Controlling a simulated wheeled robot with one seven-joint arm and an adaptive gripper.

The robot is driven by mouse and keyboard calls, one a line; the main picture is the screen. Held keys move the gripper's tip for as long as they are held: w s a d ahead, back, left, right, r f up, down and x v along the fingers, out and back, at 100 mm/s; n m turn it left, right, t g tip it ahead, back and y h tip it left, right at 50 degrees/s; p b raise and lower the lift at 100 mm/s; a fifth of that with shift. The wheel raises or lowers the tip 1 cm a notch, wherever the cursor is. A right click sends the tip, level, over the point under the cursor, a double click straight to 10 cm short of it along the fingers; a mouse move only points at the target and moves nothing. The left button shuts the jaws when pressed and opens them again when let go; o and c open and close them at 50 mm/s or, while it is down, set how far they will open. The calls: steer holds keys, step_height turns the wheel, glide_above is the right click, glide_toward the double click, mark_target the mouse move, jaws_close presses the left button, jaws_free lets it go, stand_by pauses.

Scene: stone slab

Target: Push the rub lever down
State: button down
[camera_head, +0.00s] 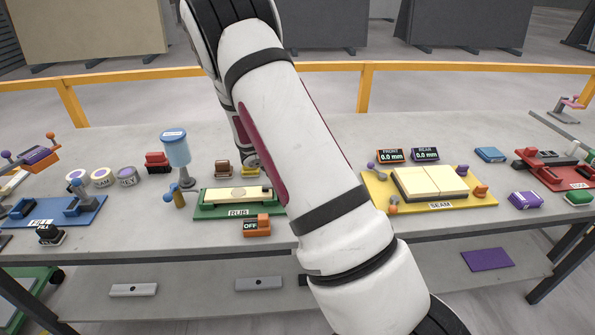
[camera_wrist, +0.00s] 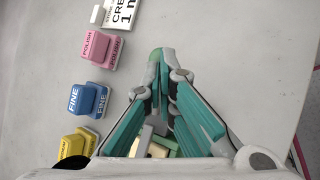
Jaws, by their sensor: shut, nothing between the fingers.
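The green board marked RUB (camera_head: 212,213) lies on the slab left of my arm, with a pale slab on it. Its right end is hidden behind my arm. An orange block with an OFF sign (camera_head: 257,226) stands at its front edge. I cannot clearly make out a lever on the board; one may be hidden by my arm. My gripper (camera_wrist: 160,62) is shut and empty in the wrist view, its teal fingers together over bare grey slab. In the head view my arm hides it.
Pink POLISH (camera_wrist: 95,47), blue FINE (camera_wrist: 87,100) and yellow (camera_wrist: 74,148) blocks stand left of my gripper in the wrist view. In the head view, a blue-topped dispenser (camera_head: 175,150) stands left of the green board, and a yellow SEAM board (camera_head: 480,203) lies right of my arm.

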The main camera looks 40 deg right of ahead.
steer(key=shift+s+d+f+p, duration=0.5)
steer(key=shift+d+f+p, duration=0.1)
steer(key=shift+d+f, duration=0.1)
stand_by(0.4)
steer(key=s+d+r+p+v, duration=0.1)
steer(key=v, duration=1.2)
steer(key=shift+s+d+r, duration=0.2)
steer(key=shift+s+r, duration=0.1)
steer(key=shift+r, duration=0.15)
steer(key=s+a+r+m+t+y, duration=0.1)
steer(key=s+a+r+m+y, duration=0.1)
steer(key=s+a+r+m, duration=0.45)
steer(key=s+a+r+m+y, duration=0.2)
steer(key=s+a+r, duration=0.15)
steer(key=r, duration=0.55)
steer(key=s+a+r+m+t+y, duration=0.1)
steer(key=s+a+r+m+y, duration=0.1)
steer(key=s+a, duration=0.4)
steer(key=s+a+r+m+t+y, duration=0.2)
steer(key=s+a+r, duration=0.2)
steer(key=s, duration=0.5)
steer(key=a, duration=0.2)
steer(key=shift+a+r, duration=0.3)
steer(key=shift+r, duration=0.1)
